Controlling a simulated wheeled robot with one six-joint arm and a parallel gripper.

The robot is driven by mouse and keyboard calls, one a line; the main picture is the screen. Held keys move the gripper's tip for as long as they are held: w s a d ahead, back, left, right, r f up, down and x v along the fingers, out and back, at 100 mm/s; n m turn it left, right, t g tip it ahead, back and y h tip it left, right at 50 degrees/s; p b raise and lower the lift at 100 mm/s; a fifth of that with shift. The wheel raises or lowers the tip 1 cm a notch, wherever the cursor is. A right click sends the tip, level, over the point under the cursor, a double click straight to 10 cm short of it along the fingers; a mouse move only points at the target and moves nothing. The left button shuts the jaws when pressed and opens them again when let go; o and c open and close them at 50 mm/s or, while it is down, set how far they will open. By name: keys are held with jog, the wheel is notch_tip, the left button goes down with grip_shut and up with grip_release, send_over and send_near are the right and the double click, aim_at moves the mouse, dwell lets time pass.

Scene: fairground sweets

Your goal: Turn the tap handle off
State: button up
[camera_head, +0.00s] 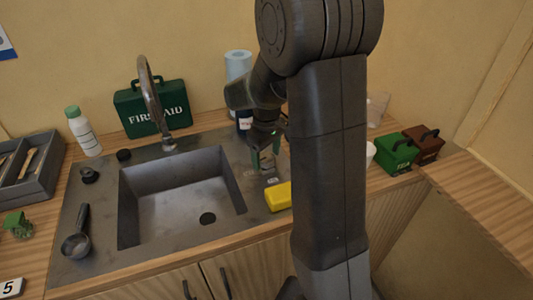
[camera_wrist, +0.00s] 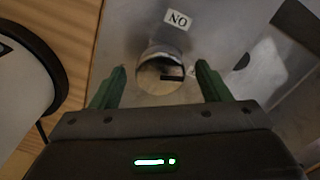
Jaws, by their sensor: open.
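A round pale metal knob, which looks like the tap handle (camera_wrist: 160,72), sits on the grey counter in the wrist view. It has a dark bar mark on its face. A small label (camera_wrist: 177,19) beyond it reads "NO" as pictured, which is "ON" upside down. My gripper (camera_wrist: 161,68) is open, with one green finger on each side of the knob; I see gaps and cannot tell its height above it. In the head view my gripper (camera_head: 264,162) points down at the counter right of the sink. The curved tap spout (camera_head: 150,95) stands behind the sink.
A yellow sponge-like block (camera_head: 278,196) lies close to my gripper. The sink basin (camera_head: 180,195) is left of it. A green first-aid case (camera_head: 152,108) and a blue roll (camera_head: 238,65) stand behind. A white round object (camera_wrist: 22,85) is left in the wrist view.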

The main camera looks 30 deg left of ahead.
aim_at(266, 157)
jog(key=c, duration=1)
jog(key=shift+m, duration=1.8)
jog(key=o, duration=1)
notch_tip(266, 157, up, 14)
jog(key=shift+b, duration=0.3)
jog(key=shift+f, duration=0.15)
